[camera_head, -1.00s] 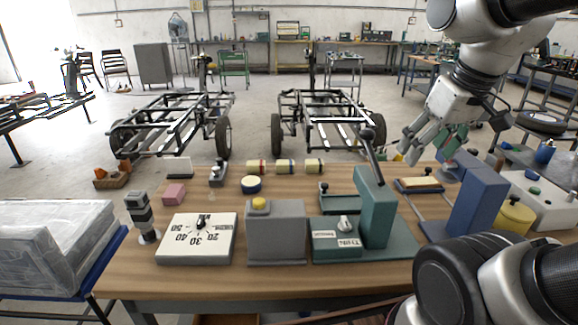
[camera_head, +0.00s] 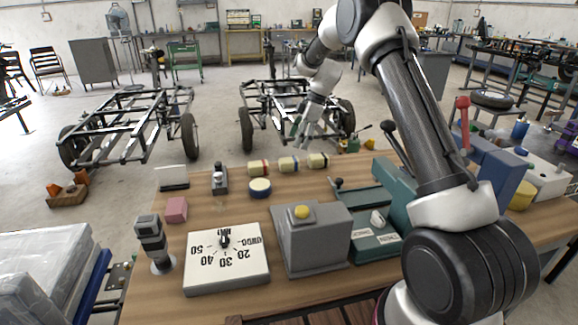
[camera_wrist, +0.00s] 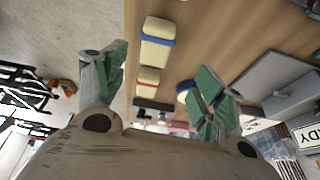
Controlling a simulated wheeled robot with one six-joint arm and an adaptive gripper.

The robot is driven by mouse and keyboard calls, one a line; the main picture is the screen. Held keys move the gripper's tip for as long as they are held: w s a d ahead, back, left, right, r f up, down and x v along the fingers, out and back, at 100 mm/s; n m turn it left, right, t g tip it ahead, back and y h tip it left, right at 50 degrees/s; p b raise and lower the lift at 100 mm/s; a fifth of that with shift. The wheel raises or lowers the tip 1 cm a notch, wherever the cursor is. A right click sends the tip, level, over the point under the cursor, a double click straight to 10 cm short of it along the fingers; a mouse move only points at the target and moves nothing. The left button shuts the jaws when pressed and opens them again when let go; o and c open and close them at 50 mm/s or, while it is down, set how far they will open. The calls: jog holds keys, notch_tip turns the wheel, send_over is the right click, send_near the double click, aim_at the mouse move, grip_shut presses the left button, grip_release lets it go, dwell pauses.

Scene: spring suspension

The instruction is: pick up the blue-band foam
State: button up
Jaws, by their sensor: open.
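The blue-band foam (camera_head: 288,163) is a cream block with a blue band, lying in the middle of a row of three foams at the table's far edge. In the wrist view the blue-band foam (camera_wrist: 158,44) lies ahead of my gripper, between the lines of the fingers but apart from them. A red-band foam (camera_head: 258,167) is on its left and another banded foam (camera_head: 317,160) on its right. The red-band foam (camera_wrist: 148,82) shows nearer in the wrist view. My gripper (camera_wrist: 163,62) is open and empty, with green-padded fingers spread. In the head view my gripper (camera_head: 308,132) hangs beyond the foams.
A round cream and blue piece (camera_head: 260,188) sits in front of the foams. A dark small device (camera_head: 219,180), a pink block (camera_head: 176,210), a dial board (camera_head: 226,262), a grey box (camera_head: 312,245) and a teal fixture (camera_head: 375,245) stand on the table. Free wood lies between them.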

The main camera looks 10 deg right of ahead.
aim_at(290, 160)
jog(key=shift+n, duration=0.4)
jog(key=x, duration=0.2)
jog(key=w+x, duration=0.1)
jog(key=x, duration=0.2)
jog(key=shift+d, duration=0.15)
jog(key=x, duration=0.5)
jog(key=shift+f, duration=0.25)
jog(key=shift+s, duration=0.1)
jog(key=c, duration=0.9)
